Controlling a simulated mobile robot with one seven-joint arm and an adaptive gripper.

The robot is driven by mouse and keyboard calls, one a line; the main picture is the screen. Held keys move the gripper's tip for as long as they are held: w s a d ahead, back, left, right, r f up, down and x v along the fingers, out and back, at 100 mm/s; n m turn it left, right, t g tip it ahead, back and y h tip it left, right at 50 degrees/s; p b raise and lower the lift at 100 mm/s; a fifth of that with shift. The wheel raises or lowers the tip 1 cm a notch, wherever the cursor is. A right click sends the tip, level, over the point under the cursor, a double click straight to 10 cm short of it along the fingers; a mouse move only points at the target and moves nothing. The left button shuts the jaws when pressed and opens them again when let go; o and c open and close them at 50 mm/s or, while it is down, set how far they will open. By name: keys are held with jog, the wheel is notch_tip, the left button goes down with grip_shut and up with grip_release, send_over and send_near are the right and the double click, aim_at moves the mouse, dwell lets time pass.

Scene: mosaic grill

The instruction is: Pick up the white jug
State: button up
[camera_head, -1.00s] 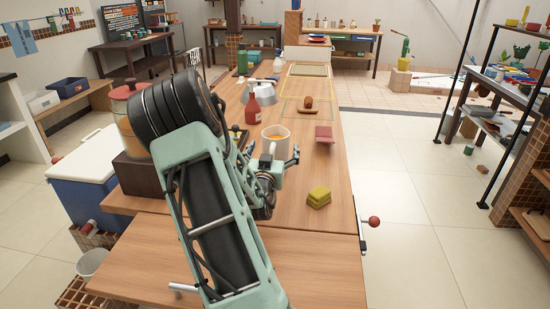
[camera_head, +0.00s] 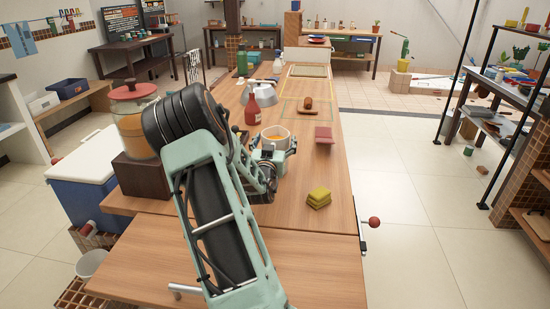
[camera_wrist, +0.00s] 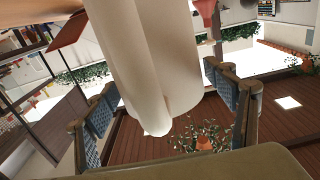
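The white jug (camera_head: 275,145) stands on the long wooden table, with something orange inside it. In the wrist view its pale body (camera_wrist: 160,60) fills the upper middle, with a rounded projection at its lower end. My gripper (camera_head: 267,149) is at the near side of the jug, with its fingers spread to either side. In the wrist view my gripper (camera_wrist: 165,108) is open, with blue-padded fingers left and right of the jug. The right finger looks slightly apart from it; I cannot tell whether the left one touches. My arm hides part of the table.
A red bottle (camera_head: 252,110) and a metal kettle (camera_head: 262,89) stand behind the jug. A drink dispenser (camera_head: 132,115) stands left. The table's (camera_head: 325,235) near right is mostly clear.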

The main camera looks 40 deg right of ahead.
jog(key=c, duration=1.5)
jog(key=shift+r, duration=0.15)
jog(key=shift+c, duration=0.7)
